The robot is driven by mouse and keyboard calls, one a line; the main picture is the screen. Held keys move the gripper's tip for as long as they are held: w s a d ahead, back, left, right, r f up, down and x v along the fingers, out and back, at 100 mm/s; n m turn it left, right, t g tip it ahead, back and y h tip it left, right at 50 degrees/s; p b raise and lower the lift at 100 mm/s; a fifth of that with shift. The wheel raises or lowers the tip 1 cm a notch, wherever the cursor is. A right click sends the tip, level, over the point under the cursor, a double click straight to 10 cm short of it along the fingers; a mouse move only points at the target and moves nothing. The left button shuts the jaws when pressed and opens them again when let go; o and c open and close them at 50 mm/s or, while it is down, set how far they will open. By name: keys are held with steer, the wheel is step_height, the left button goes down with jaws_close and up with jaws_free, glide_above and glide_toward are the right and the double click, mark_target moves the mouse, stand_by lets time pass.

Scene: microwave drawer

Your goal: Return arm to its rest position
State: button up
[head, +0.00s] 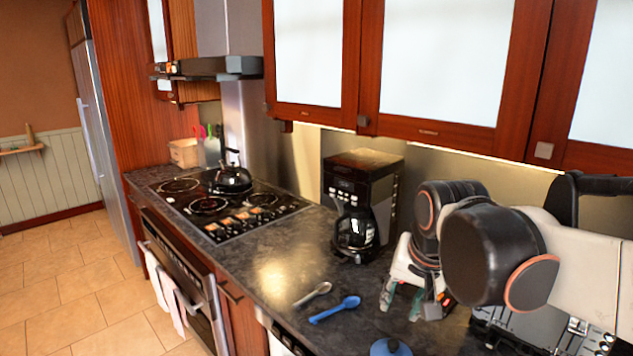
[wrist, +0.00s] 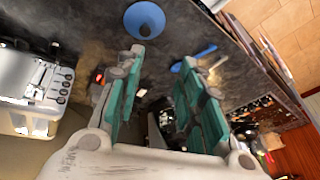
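My gripper (head: 402,302) hangs over the dark counter (head: 285,270), to the right of the coffee maker, with its teal-padded fingers pointing down. In the wrist view my gripper (wrist: 162,57) has its two fingers apart, with nothing held between them. My black and white arm reaches in from the right side of the head view and hides part of the counter and back wall.
A coffee maker (head: 362,205) stands close to the gripper's left. A silver spoon (head: 313,294), a blue spoon (head: 335,310) and a blue round object (head: 390,347) lie on the counter. A toaster (wrist: 38,85) is near. Cabinets (head: 440,130) hang above.

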steer(key=s+d+f+n+t, duration=0.1)
steer(key=s+d+f+n, duration=0.1)
steer(key=s, duration=0.4)
steer(key=s+d+f+n+t, duration=0.1)
steer(key=s+d+f+n, duration=0.1)
steer(key=s, duration=0.5)
steer(key=shift+f+t+b, duration=0.3)
steer(key=shift+f, duration=0.5)
